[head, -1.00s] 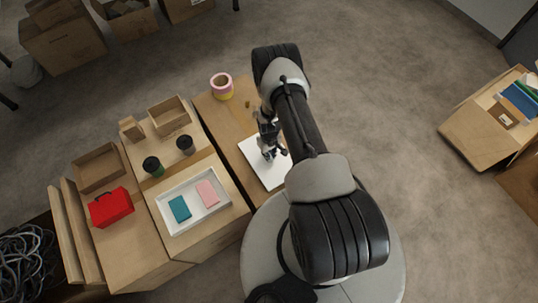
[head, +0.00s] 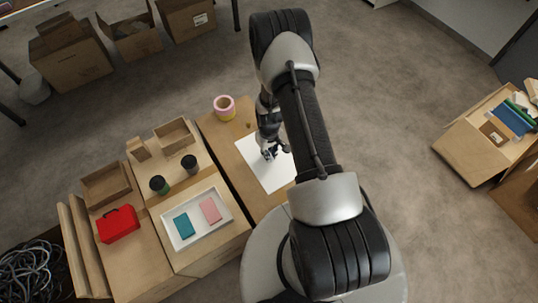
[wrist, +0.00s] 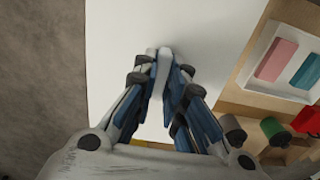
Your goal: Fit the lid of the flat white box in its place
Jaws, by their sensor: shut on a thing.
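The flat white box (head: 204,232) stands open on the left carton top, with a teal item (head: 183,225) and a pink item (head: 210,209) lying inside. The wrist view shows part of this box at the right (wrist: 250,62). The lid (head: 283,174) is a plain white rectangle to the right of the box, over the brown top beside it. My gripper (head: 269,154) is above the lid, shut on a small white raised part in its middle; the wrist view shows the lid (wrist: 205,25) beneath the fingers. I cannot tell the lid's height above the surface.
Two dark-topped cups (head: 160,184) (head: 189,163), a small open carton (head: 174,135) and a red case (head: 118,224) stand around the box. Another open carton (head: 480,150) stands far right. Bare floor lies between.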

